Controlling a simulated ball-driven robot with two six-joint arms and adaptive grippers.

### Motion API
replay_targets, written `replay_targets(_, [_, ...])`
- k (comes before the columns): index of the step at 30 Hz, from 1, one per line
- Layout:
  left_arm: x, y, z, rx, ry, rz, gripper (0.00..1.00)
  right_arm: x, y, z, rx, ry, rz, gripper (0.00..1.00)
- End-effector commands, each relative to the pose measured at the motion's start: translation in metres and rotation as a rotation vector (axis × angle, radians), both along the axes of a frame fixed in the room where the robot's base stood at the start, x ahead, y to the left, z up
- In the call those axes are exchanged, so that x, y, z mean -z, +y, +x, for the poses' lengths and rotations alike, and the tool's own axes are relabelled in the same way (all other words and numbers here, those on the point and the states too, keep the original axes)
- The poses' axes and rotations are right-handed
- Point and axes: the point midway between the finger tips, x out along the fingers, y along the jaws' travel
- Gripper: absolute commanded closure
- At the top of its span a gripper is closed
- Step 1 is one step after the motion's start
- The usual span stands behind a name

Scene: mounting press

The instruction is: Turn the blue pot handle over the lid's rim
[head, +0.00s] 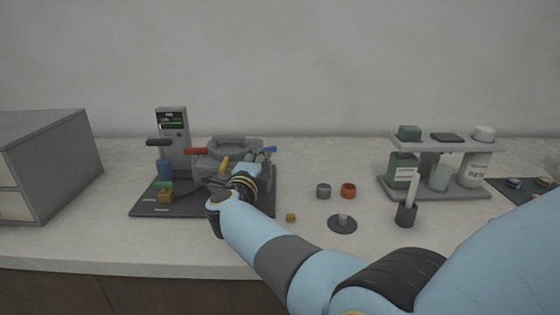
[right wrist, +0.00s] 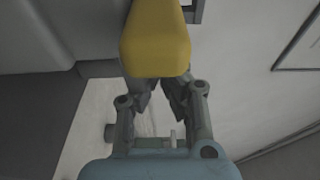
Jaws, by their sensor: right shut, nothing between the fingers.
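The grey round pot (head: 230,148) of the press stands on a dark base plate (head: 150,208) at the left of the counter. A blue handle (head: 269,149) sticks out at its right side, a red handle (head: 196,151) at its left and a yellow handle (head: 224,163) at its front. My right gripper (head: 264,155) is shut and empty close to the blue handle; I cannot tell whether it touches it. In the right wrist view, a large yellow piece (right wrist: 155,40) covers part of my right fingers (right wrist: 160,95). My right arm hides part of the pot's front. My left gripper is out of view.
A display unit (head: 172,135) with a dark handle stands behind the base plate's left part. A grey cabinet (head: 55,160) is further left. A bottle rack (head: 440,195) stands further right.

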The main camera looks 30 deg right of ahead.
Motion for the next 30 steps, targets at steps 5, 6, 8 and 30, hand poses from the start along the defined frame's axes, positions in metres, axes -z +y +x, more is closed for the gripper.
replay_targets(5, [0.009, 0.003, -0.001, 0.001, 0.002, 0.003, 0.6, 0.002, 0.002, 0.001, 0.045, 0.001, 0.001, 1.0])
replay_targets(6, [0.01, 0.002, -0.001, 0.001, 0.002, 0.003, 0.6, 0.001, 0.002, 0.001, 0.051, 0.001, 0.001, 1.0])
replay_targets(8, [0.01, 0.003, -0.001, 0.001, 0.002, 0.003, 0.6, 0.001, 0.003, 0.001, 0.057, 0.001, 0.001, 1.0])
replay_targets(30, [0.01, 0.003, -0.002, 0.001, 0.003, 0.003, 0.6, -0.03, 0.002, 0.001, 0.064, -0.003, 0.003, 1.0])
